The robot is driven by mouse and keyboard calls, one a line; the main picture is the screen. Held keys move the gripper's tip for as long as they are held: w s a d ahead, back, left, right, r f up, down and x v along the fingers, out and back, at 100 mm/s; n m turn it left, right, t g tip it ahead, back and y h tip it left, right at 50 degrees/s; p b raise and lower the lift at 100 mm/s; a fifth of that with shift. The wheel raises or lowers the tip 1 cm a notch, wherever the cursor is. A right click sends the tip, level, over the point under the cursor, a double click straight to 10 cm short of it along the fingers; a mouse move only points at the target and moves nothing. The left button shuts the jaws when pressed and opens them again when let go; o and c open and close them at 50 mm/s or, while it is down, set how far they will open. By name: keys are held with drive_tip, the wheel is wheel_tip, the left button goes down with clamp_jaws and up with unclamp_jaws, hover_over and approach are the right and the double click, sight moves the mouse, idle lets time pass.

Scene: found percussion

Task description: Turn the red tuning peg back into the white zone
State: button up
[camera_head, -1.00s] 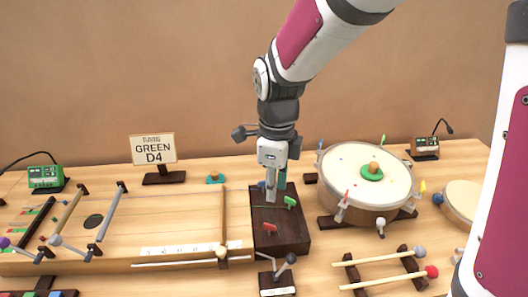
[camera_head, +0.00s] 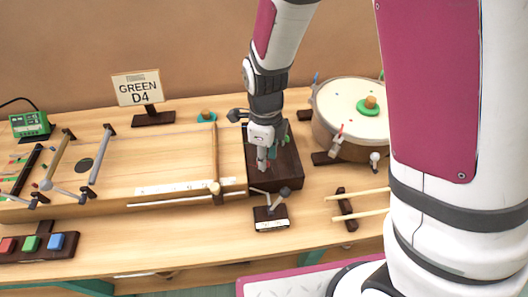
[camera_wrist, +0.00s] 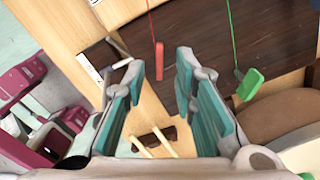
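The red tuning peg (camera_wrist: 159,60) stands on the dark wooden block (camera_wrist: 185,32), with a thin red line running from it. A green peg (camera_wrist: 250,85) with a green line is to its right. My gripper (camera_wrist: 160,72) is open, its teal-padded fingers spread on either side of the red peg in the wrist view; I see no contact. In the head view my gripper (camera_head: 263,167) is over the front left part of the block (camera_head: 290,167) and mostly hides the red peg. I cannot make out a white zone.
A drum (camera_head: 345,100) stands right of the block, with a red-tipped piece (camera_head: 338,132) on its rim. A long wooden stringed board (camera_head: 150,160) lies left. A small crank box (camera_head: 271,217) stands in front, beside a stick rack (camera_head: 345,210). A "GREEN D4" sign (camera_head: 137,88) stands behind.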

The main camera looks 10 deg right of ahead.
drive_tip(key=shift+f, duration=0.45)
clamp_jaws()
drive_tip(key=shift+n, duration=0.4)
